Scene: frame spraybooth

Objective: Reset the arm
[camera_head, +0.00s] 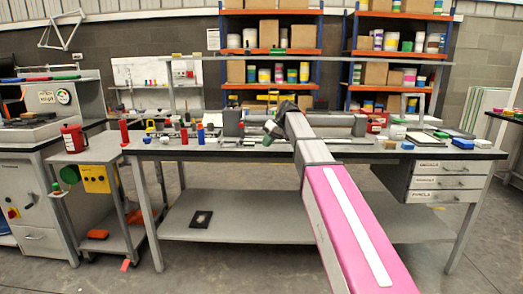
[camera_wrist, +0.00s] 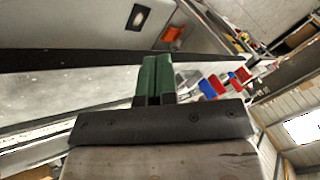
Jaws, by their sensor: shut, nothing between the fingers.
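My arm reaches forward from the lower right of the head view to above the long workbench (camera_head: 240,153). My gripper (camera_head: 267,139) is at its far end, over the middle of the bench, and looks small there. In the wrist view my gripper (camera_wrist: 155,76) shows two green fingers pressed together, with nothing between them. I cannot tell how high the fingertips are above the bench.
Red and blue containers (camera_head: 200,134) and small tools stand on the bench's left half. Drawers (camera_head: 446,182) hang under its right end. A grey cart (camera_head: 95,155) with a red canister (camera_head: 73,138) stands left. A black item (camera_head: 201,219) lies on the lower shelf. Loaded racks stand behind.

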